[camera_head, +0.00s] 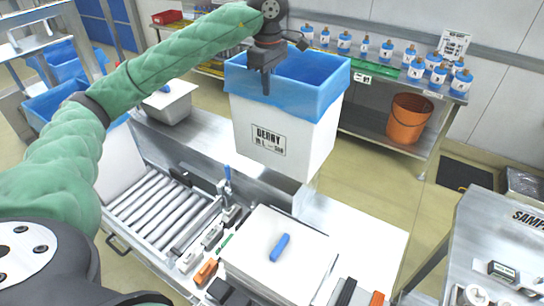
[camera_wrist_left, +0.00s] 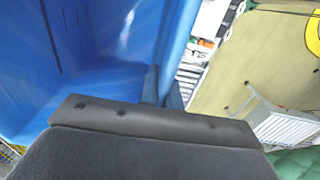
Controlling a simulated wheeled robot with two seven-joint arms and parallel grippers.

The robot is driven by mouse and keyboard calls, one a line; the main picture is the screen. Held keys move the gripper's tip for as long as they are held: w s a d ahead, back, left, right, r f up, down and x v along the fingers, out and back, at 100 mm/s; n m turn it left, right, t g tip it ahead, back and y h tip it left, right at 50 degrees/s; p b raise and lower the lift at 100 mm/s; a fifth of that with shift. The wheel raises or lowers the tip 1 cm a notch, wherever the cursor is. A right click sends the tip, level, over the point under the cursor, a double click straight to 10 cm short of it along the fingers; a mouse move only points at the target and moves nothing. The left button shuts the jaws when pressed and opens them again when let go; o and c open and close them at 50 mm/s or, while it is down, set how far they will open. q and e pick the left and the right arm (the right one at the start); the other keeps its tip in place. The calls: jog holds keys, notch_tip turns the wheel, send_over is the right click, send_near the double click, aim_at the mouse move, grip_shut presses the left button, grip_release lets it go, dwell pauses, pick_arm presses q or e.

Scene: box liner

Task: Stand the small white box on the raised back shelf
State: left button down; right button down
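The small white box (camera_head: 285,135) has a blue liner (camera_head: 315,95) folded over its rim and a printed label on its front. It is upright, over the raised back shelf (camera_head: 345,215); I cannot tell whether its base touches the shelf. My left gripper (camera_head: 266,85) is at the box's near left rim, shut on the lined wall, with one finger outside it. In the left wrist view the blue liner (camera_wrist_left: 95,60) fills the left side, and the lined wall runs up from between the fingers (camera_wrist_left: 165,95). My right gripper is not in view.
A grey bin (camera_head: 172,103) stands left of the box. Behind are several bottles (camera_head: 415,68) on a bench and an orange bucket (camera_head: 407,118). A sample table (camera_head: 500,240) is right.

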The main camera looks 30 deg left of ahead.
aim_at(245, 102)
pick_arm(q)
jog(key=shift+a, duration=0.1)
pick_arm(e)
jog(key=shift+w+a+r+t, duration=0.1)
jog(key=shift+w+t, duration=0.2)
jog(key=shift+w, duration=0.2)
